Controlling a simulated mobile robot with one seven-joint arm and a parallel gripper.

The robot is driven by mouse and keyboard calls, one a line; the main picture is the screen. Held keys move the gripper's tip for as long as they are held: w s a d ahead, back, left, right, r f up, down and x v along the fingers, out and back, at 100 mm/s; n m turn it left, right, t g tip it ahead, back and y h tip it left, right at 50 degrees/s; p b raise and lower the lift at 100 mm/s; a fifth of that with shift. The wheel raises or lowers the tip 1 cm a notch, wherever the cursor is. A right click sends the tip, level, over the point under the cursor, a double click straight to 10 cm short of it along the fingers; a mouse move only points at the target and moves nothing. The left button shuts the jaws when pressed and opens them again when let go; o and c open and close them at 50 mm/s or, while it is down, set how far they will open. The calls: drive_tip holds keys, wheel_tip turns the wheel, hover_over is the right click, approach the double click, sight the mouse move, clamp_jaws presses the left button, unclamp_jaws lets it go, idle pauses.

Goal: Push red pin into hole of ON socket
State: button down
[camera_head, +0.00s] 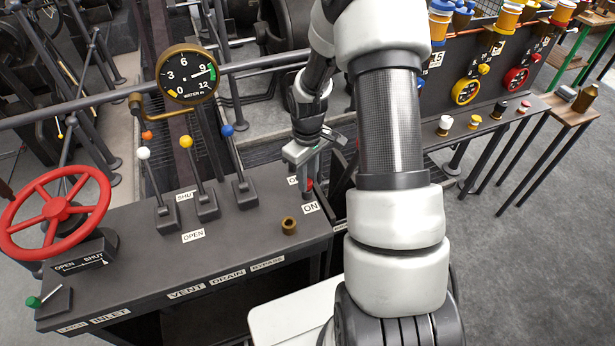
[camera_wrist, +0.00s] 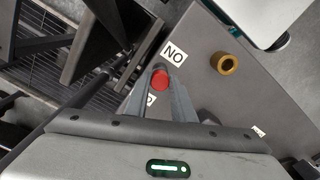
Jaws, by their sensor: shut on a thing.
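The red pin (camera_head: 309,184) shows as a round red head at the right end of the console, and in the wrist view (camera_wrist: 160,81) it sits between my fingertips. My gripper (camera_head: 306,179) is shut on it, reaching down from above. The pin's lower part is hidden, so I cannot tell whether it stands in a hole. The ON label (camera_head: 310,208) lies on the console just nearer than the pin. A brass ring socket with a dark open hole (camera_head: 289,225) stands beside that label, apart from the pin; it also shows in the wrist view (camera_wrist: 224,62).
Another label (camera_head: 293,181), partly hidden, lies beside the pin. Levers with white (camera_head: 143,153), yellow (camera_head: 186,141) and blue (camera_head: 227,130) knobs stand to the left, with a gauge (camera_head: 187,75) behind. A red handwheel (camera_head: 55,208) is at far left. The console top around the brass socket is clear.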

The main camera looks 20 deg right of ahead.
drive_tip(key=shift+f, duration=0.3)
drive_tip(key=c, duration=1.4)
unclamp_jaws()
drive_tip(key=shift+c, duration=0.2)
wheel_tip(320, 180, up, 18)
drive_tip(key=p, duration=0.1)
drive_tip(key=shift+f, duration=0.25)
drive_tip(key=shift+p, duration=0.3)
drive_tip(key=s+a+r+m+t+p, duration=0.2)
drive_tip(key=s+a+r+p, duration=0.1)
drive_tip(key=s+r, duration=0.7)
drive_tip(key=s+a+r+m+t+p, duration=0.3)
drive_tip(key=s+r, duration=0.7)
drive_tip(key=r, duration=0.4)
drive_tip(key=shift+a+t+p, duration=0.3)
drive_tip(key=shift+a+p, duration=0.5)
drive_tip(key=shift+a, duration=0.45)
